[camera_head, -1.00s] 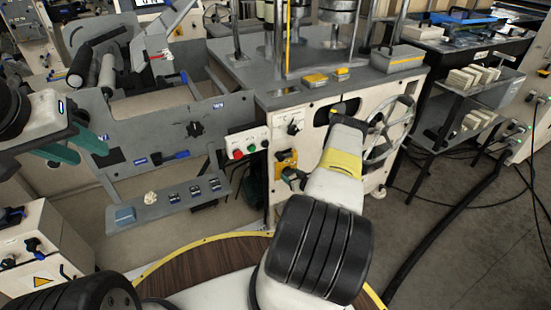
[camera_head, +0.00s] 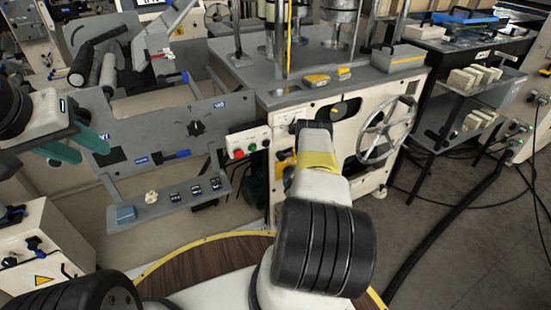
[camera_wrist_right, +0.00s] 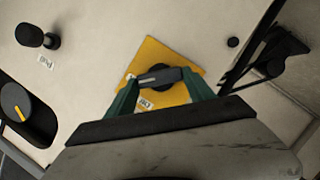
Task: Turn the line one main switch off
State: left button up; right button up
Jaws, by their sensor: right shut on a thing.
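The main switch is a black bar handle (camera_wrist_right: 160,77) on a yellow square plate (camera_wrist_right: 152,52) on the cream machine front. In the wrist view the handle lies nearly level, with the plate tilted behind it. My right gripper (camera_wrist_right: 161,86) has its green fingers at both ends of the handle and is shut on it. In the head view my right wrist hides most of the switch; a strip of the yellow plate (camera_head: 283,157) shows at its left. My left gripper (camera_head: 77,146) hangs at the left, its green fingers apart and empty.
A spoked handwheel (camera_head: 386,130) is on the right of the machine front. In the wrist view a black knob (camera_wrist_right: 33,36) and a yellow-marked dial (camera_wrist_right: 15,102) stand at left.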

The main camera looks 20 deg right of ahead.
jog(key=n, duration=0.1)
jog(key=n+h, duration=0.1)
jog(key=n+t, duration=0.1)
jog(key=shift+a+f+n, duration=0.25)
jog(key=shift+f+n, duration=0.05)
jog(key=shift+s+f+n+t+h, duration=0.1)
jog(key=shift+n+t+h, duration=0.35)
jog(key=shift+n, duration=0.5)
jog(key=shift+f+n+t+h, duration=0.1)
jog(key=shift+n+t+h, duration=0.3)
jog(key=shift+n, duration=0.55)
jog(key=o, duration=1.4)
jog(key=v, duration=0.7)
jog(key=shift+s, duration=0.4)
jog(key=shift+s, duration=0.1)
